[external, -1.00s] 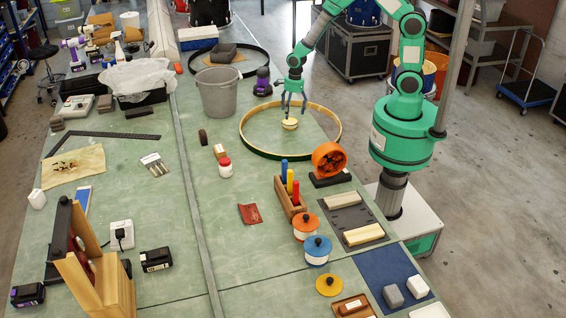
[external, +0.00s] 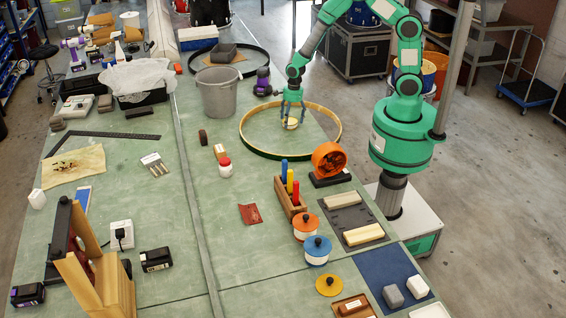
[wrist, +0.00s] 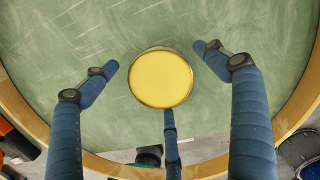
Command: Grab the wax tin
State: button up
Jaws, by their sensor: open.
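The wax tin (external: 291,123) is a small round tin with a yellow top, inside the large wooden hoop (external: 244,143) on the bench. In the wrist view the tin (wrist: 160,78) is centred between my spread fingers. My gripper (external: 291,118) is open and points down around the tin. In the wrist view my gripper (wrist: 155,80) has a finger on the left, one on the right and one below the tin. The lower finger's tip is at or just behind the tin's rim; I cannot tell whether it touches.
The hoop's rim circles the tin and my gripper. A grey bucket (external: 219,97) stands to the left of the hoop. An orange round device (external: 329,158) stands in front of it. Inside the hoop the green bench is otherwise clear.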

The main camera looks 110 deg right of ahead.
aim_at(291, 122)
jog(key=shift+f, duration=0.45)
jog(key=c, duration=1.6)
jog(key=shift+o, duration=0.2)
jog(key=shift+w+r, duration=0.1)
jog(key=shift+r, duration=0.05)
jog(key=shift+r, duration=0.55)
jog(key=shift+s+a+r+p, duration=0.15)
jog(key=shift+s+r+p, duration=0.1)
jog(key=shift+r, duration=0.35)
jog(key=shift+s+a+r+p, duration=0.15)
jog(key=shift+s+r+p, duration=0.1)
jog(key=shift+r, duration=0.35)
jog(key=s+a, duration=0.2)
jog(key=s, duration=0.2)
jog(key=s+a+r+p, duration=0.1)
jog(key=s+a, duration=0.1)
jog(key=s, duration=0.2)
jog(key=s+a, duration=0.3)
jog(key=s, duration=0.2)
jog(key=shift+s+r, duration=0.1)
jog(key=shift+r, duration=0.05)
